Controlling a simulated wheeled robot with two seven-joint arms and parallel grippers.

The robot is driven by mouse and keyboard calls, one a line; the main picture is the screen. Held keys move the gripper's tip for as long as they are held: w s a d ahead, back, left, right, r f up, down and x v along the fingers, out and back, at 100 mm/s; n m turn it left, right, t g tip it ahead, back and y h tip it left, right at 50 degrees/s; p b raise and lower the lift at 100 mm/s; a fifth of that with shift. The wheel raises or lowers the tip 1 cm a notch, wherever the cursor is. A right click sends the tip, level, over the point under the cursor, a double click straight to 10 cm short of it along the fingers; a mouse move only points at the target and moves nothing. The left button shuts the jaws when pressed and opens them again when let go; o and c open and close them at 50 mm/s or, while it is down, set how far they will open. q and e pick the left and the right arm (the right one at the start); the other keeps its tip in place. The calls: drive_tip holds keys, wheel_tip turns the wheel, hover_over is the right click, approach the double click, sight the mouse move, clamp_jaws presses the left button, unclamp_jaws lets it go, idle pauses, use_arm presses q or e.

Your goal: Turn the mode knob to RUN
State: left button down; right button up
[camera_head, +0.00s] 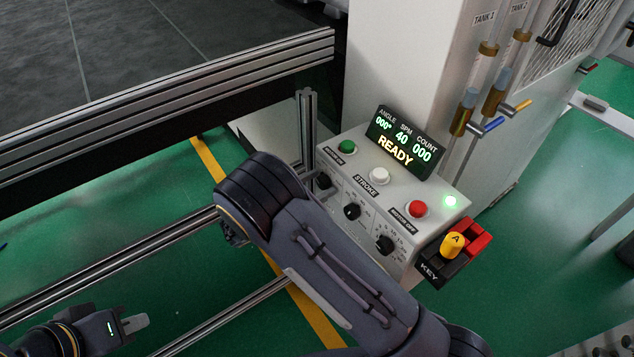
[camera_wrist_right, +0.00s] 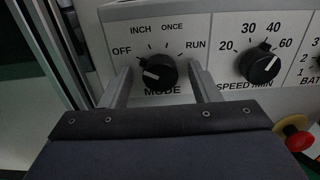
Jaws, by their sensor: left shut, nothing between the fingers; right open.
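The black MODE knob (camera_wrist_right: 155,73) is on the light control panel in the right wrist view, with OFF, INCH, ONCE and RUN marked around it. Its white mark lies on its left part, toward the OFF side, away from RUN at the upper right. My right gripper (camera_wrist_right: 160,70) is open, one finger on each side of the knob, with gaps visible; whether the tips touch the panel I cannot tell. My left gripper (camera_head: 132,323) is shut and empty at the lower left.
The SPEED knob (camera_wrist_right: 260,66) is right of the right finger. A red button on a yellow base (camera_wrist_right: 294,134) is at the lower right. The box top carries green (camera_head: 347,147), white (camera_head: 379,175) and red (camera_head: 418,208) buttons and a READY display (camera_head: 398,140).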

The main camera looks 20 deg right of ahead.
drive_tip(key=c, duration=1)
drive_tip(key=shift+f+m+b, duration=0.2)
drive_tip(key=shift+m+b, duration=0.6)
drive_tip(key=shift+b, duration=0.3)
drive_tip(key=m+b, duration=1)
drive_tip(key=shift+f+m+b, duration=0.1)
drive_tip(key=shift+m+b, duration=0.2)
drive_tip(key=shift+b, duration=0.1)
drive_tip(key=m+b, duration=0.9)
drive_tip(key=b, duration=0.1)
drive_tip(key=shift+m, duration=0.3)
drive_tip(key=shift+r+m+b, duration=0.2)
drive_tip(key=shift+m+b, duration=0.9)
drive_tip(key=shift+b, duration=0.2)
